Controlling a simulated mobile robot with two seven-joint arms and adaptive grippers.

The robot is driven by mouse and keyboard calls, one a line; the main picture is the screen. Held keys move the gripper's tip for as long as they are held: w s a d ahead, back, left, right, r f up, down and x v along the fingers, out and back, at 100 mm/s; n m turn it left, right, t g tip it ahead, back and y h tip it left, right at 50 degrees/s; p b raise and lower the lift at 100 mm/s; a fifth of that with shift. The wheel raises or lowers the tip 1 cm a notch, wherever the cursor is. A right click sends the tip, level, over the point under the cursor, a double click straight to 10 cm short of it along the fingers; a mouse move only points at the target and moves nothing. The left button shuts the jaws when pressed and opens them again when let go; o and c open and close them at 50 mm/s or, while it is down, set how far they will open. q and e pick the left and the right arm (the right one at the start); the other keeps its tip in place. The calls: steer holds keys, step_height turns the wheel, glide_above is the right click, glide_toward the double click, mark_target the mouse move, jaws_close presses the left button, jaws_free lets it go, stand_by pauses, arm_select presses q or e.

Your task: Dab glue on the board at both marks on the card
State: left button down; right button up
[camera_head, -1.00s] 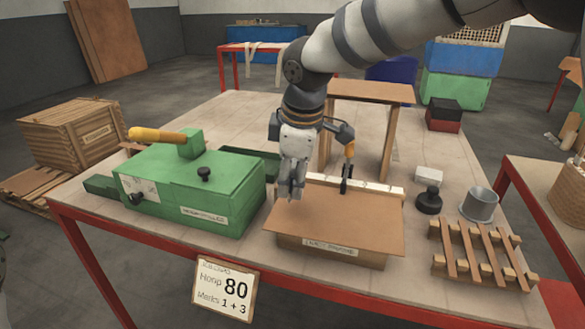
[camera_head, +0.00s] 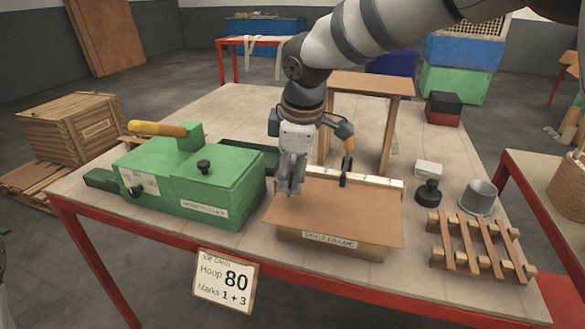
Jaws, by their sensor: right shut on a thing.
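The card (camera_head: 225,283) at the table's front edge reads "Hoop 80" and "Marks 1 + 3". The brown board (camera_head: 350,213) lies on a low labelled base at the middle front; a pale strip (camera_head: 385,181) runs along its back edge. My right gripper (camera_head: 318,180) hangs over the board's back left part. Whether that end touches is unclear. The exact grip and any glue cannot be made out. My left gripper is out of view.
A green machine (camera_head: 195,185) with a yellow handle stands left of the board. A wooden stand (camera_head: 390,130) rises behind it. The table's back left is clear.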

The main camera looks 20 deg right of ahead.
steer(key=shift+r+p, duration=0.35)
steer(key=shift+r, duration=2.1)
